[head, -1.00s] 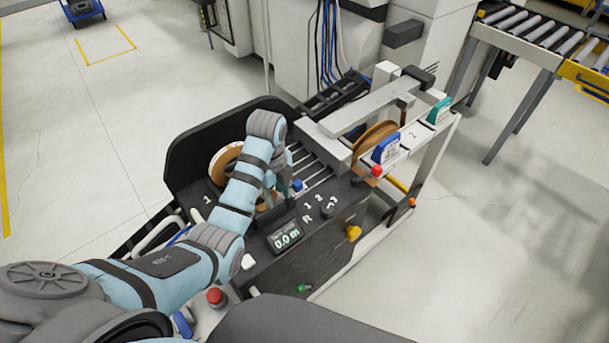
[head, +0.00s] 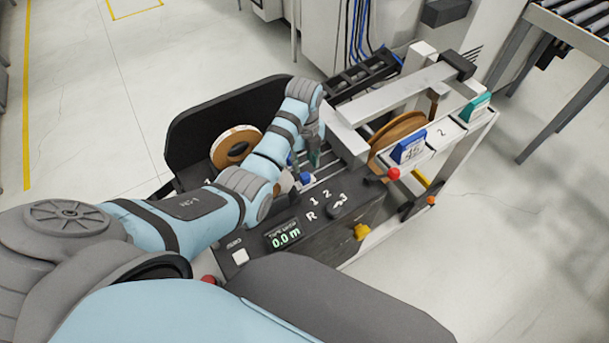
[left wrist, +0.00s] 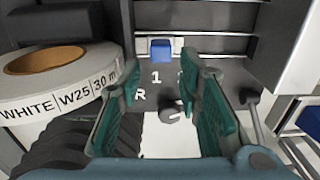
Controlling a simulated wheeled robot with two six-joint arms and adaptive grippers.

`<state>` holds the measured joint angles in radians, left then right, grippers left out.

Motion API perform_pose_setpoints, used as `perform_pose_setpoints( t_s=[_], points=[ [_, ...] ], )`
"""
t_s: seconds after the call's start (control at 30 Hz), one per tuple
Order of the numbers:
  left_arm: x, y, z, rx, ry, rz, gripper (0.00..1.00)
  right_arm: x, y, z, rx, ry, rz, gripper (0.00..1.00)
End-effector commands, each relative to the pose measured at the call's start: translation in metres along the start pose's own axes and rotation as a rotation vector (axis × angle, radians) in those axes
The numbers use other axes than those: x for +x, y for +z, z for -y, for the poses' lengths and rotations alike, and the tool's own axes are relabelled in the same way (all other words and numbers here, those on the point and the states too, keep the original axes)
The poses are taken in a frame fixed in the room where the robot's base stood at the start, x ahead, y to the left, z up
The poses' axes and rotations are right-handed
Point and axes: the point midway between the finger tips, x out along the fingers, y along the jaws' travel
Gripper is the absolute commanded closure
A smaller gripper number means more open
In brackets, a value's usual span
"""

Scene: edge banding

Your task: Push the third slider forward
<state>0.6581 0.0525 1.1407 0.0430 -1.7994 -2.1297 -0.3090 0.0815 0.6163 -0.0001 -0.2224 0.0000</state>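A slider with a blue knob (head: 305,178) stands at the near end of the slotted rails on the machine. The same kind of blue knob (left wrist: 160,50) shows in the left wrist view, beyond the fingertips. Another bit of blue shows behind my arm in the head view. I cannot tell which slider is the third; parts of the rails are hidden by my arm. My left gripper (head: 314,150) is over the rails, its fingertips partly hidden. In the left wrist view its teal fingers (left wrist: 161,72) are apart with nothing between them. My right gripper is not in view.
A rotary knob (head: 335,211) marked R, 1, 2, 3 is beside the display (head: 284,235) reading 0.0 m. A white tape roll (head: 236,146) is left of my arm. A pale beam (head: 390,98) and a brown roll (head: 398,132) stand right of the rails.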

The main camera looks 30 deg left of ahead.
Motion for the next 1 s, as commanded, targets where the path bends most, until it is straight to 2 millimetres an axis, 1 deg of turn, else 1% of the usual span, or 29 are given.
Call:
perform_pose_setpoints(
  t_s=[0.03,0.1,0.2,0.3,0.43,0.7,0.9,1.0],
  points=[
    [0.015,-0.001,-0.001,0.000,0.003,-0.002,0.68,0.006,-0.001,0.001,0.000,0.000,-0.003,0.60],
    [0.031,0.000,-0.002,-0.001,0.004,-0.002,0.68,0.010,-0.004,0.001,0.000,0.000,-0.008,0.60],
    [0.050,0.000,-0.002,-0.002,0.002,-0.001,0.68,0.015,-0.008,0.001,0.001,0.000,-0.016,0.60],
    [0.063,0.001,-0.002,-0.003,0.002,-0.001,0.68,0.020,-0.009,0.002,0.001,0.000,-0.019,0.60],
    [0.071,0.001,-0.002,-0.004,0.001,0.000,0.68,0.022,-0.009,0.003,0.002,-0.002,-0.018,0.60],
    [0.072,0.001,-0.002,-0.005,0.000,0.001,0.68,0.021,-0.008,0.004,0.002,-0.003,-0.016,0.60],
    [0.072,0.001,-0.002,-0.005,0.000,0.001,1.00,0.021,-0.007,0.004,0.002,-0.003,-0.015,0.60],
    [0.071,0.001,-0.002,-0.005,0.000,0.001,1.00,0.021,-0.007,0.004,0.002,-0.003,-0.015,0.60]
  ],
)
